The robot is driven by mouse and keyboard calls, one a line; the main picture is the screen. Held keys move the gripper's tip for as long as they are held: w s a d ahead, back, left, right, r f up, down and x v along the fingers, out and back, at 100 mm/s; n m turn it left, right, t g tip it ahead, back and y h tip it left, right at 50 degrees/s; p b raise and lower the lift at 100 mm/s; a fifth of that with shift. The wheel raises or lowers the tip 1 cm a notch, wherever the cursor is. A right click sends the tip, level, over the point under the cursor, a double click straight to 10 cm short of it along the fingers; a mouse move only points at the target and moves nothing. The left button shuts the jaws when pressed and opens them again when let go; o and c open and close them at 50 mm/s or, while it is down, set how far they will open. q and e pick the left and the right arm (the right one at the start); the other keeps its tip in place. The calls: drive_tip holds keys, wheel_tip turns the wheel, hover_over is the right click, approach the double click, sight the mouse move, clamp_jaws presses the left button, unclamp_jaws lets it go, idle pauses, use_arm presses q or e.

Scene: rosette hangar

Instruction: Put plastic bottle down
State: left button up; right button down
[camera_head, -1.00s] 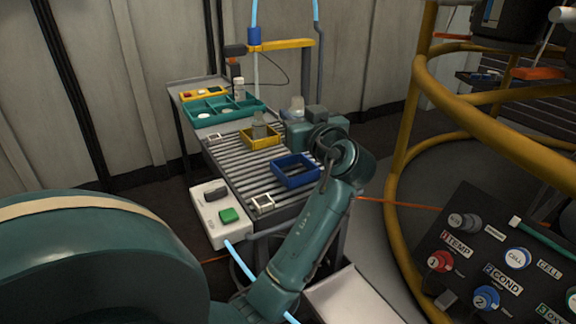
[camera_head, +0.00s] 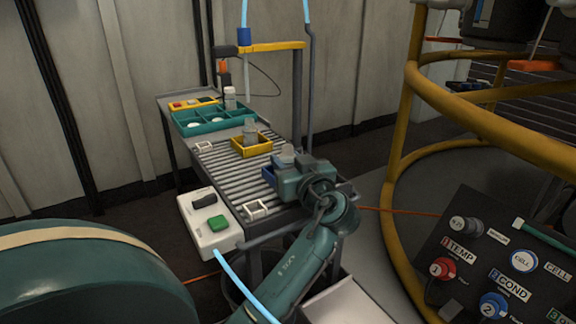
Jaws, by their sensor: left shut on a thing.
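My left gripper (camera_head: 283,166) is over the near right part of the roller table, seen from behind, with its fingers mostly hidden by its own body. It is shut on a pale translucent plastic bottle (camera_head: 286,155), of which only the upper part shows just beyond the gripper. The blue bin (camera_head: 268,174) is mostly hidden behind the gripper; I cannot tell whether the bottle is inside it or above it. A grey bottle (camera_head: 249,133) stands in the yellow bin (camera_head: 252,152). My right gripper is not in view.
The roller table (camera_head: 222,170) has bare rollers to the left of the bins. A teal divided tray (camera_head: 212,127) and a white-capped bottle (camera_head: 230,99) are at its far end. A control box with a green button (camera_head: 218,223) is at the near left. A yellow rail (camera_head: 490,115) curves on the right.

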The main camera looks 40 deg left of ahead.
use_arm(q)
drive_tip(key=o, duration=1)
drive_tip(key=shift+c, duration=0.2)
drive_tip(key=shift+r, duration=0.15)
